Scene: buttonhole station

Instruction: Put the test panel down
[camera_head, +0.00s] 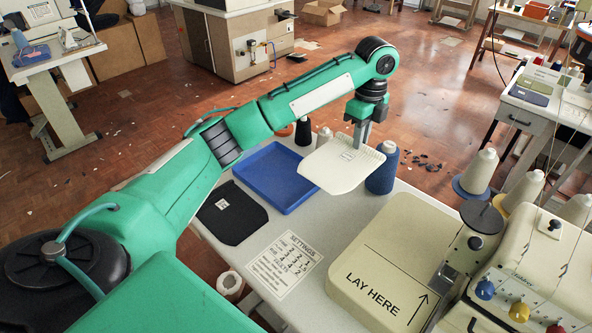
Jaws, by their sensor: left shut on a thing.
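My left gripper (359,140) is shut on a cream panel (335,172) by its far edge. The panel has rounded corners and a small printed label near the fingers. It is held roughly flat and overlaps the right end of the blue tray (268,178) in the picture, with a blue thread cone (384,170) just to its right. A dark panel (231,214) with a small white label lies on the table left of the tray. A cream block (392,262) marked "LAY HERE", with an arrow, is in front at the right. My right gripper is not in view.
A "SETTINGS" sheet (284,264) lies on the white table (330,222). The sewing machine (535,275) with coloured knobs stands at the right, with thread cones (480,171) behind it. The block's top is clear.

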